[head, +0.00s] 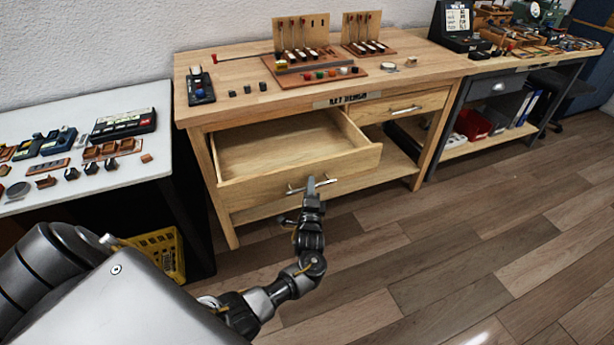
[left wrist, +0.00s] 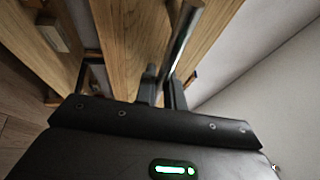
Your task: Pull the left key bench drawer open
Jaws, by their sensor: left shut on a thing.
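The wooden key bench (head: 228,69) stands ahead with its label plate (head: 347,100) on the front edge. Its left drawer (head: 240,192) is pulled well out, and its bare wooden inside shows, empty. My left gripper (head: 310,187) is shut on the drawer's metal bar handle (head: 295,190) at the drawer front. In the left wrist view the handle (left wrist: 184,42) runs between the fingers of my left gripper (left wrist: 162,85). The right drawer (head: 385,108) of the bench is shut. My right gripper is not in view.
A white table (head: 150,97) with small parts stands at the left, with a yellow crate (head: 160,250) below. Another workbench (head: 520,62) stands at the right. The wood floor (head: 450,230) in front and to the right is clear.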

